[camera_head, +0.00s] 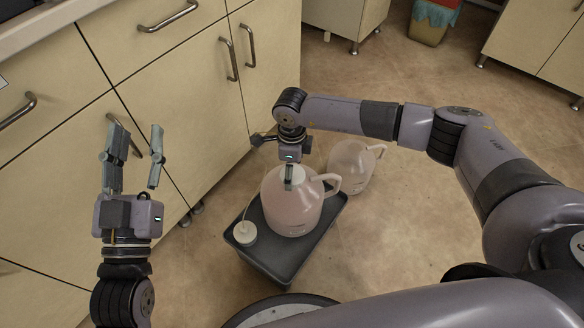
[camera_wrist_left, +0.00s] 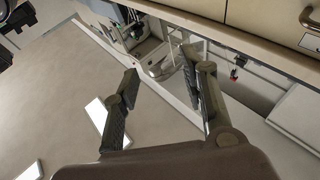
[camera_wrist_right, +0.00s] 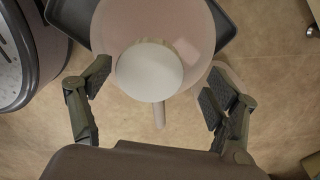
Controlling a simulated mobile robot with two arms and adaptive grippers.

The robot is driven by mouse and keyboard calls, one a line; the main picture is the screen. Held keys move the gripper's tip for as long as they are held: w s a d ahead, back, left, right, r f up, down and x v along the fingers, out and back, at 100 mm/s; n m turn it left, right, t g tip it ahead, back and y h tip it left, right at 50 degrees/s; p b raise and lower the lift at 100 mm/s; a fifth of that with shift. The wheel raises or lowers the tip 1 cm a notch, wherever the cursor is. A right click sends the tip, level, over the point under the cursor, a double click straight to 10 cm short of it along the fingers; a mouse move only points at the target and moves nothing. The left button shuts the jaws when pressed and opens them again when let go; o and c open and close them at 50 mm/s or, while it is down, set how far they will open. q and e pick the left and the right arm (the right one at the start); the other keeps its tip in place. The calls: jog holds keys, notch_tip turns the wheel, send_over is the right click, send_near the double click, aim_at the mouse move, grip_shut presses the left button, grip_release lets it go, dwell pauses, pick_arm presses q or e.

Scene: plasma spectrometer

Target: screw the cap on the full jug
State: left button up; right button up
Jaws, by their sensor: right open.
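A translucent pinkish jug (camera_head: 290,207) with a side handle stands upright on a dark grey tray (camera_head: 264,257). In the right wrist view the jug (camera_wrist_right: 112,27) shows a round white cap (camera_wrist_right: 148,70) over its mouth; I cannot tell how tightly it sits. My right gripper (camera_wrist_right: 160,78) is open, pointing down over the jug, with its fingers on either side of the cap and apart from it. In the head view this gripper (camera_head: 289,178) partly hides the cap. My left gripper (camera_head: 138,150) is open and empty, raised in front of the cabinets, away from the jug.
A second, paler jug (camera_head: 350,167) stands on the floor behind the tray. A small white cap (camera_head: 245,233) with a thin tube lies at the tray's left corner. Beige cabinets (camera_head: 190,90) stand along the left. The floor to the right is clear.

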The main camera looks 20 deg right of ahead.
jog(key=shift+n+b, duration=0.35)
jog(key=shift+n, duration=0.55)
jog(key=shift+n+b, duration=0.35)
jog(key=shift+n, duration=0.55)
pick_arm(q)
jog(key=s+r+t+h, duration=0.1)
jog(key=s+r+t, duration=0.2)
jog(key=r+t, duration=0.1)
jog(key=shift+s+r, duration=0.3)
jog(key=shift+r, duration=0.55)
pick_arm(e)
jog(key=shift+c, duration=0.2)
